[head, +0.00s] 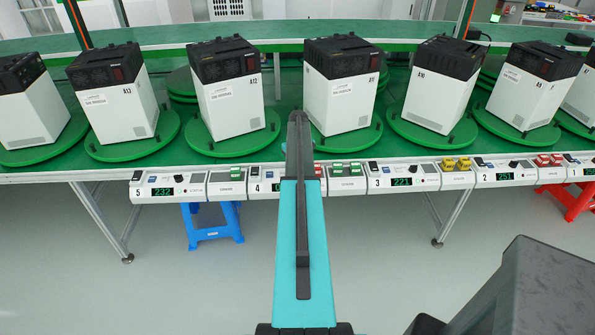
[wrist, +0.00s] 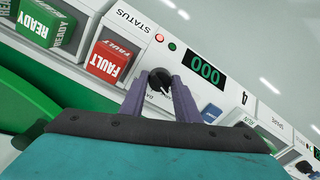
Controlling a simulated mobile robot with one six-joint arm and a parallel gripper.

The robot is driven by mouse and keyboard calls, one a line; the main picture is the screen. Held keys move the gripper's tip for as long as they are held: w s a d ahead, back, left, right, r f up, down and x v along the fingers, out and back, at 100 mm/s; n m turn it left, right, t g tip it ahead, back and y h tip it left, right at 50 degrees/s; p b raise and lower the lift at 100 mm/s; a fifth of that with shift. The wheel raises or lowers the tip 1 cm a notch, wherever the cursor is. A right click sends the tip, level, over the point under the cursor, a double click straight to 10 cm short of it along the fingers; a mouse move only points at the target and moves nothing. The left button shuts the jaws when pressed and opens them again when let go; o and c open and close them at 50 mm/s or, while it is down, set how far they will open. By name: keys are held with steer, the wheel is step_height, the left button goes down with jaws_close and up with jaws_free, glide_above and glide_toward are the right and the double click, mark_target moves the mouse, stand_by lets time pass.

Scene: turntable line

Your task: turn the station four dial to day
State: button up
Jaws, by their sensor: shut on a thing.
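The station four panel (wrist: 222,88) shows in the wrist view with a green 000 display (wrist: 207,71) and the number 4. Its round black dial (wrist: 159,82) sits between the two purple fingers of my gripper (wrist: 160,83), which is shut on it. The lettering beside the dial is mostly hidden by the fingers, so I cannot tell the dial's setting. In the head view the station four panel (head: 262,188) is partly hidden behind my arm, and the dial and fingers do not show there.
A red FAULT block (wrist: 109,61) and green READY blocks (wrist: 41,25) sit beside the dial. Other panels line the table's front edge, such as station five (head: 168,190) and station three (head: 401,178). White-and-black units (head: 342,90) stand on green turntables (head: 232,140) behind.

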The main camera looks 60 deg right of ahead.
steer(key=shift+m, duration=0.3)
steer(key=shift+d+m+b, duration=0.1)
steer(key=shift+m+b, duration=0.8)
steer(key=shift+m, duration=0.3)
steer(key=m+b, duration=0.2)
steer(key=m, duration=0.2)
steer(key=m+b, duration=0.1)
steer(key=m, duration=0.5)
steer(key=shift+s+d+r+m+b, duration=0.1)
steer(key=shift+d+m+b, duration=0.05)
steer(key=shift+m+b, duration=0.25)
steer(key=o, duration=0.8)
steer(key=shift+c, duration=0.2)
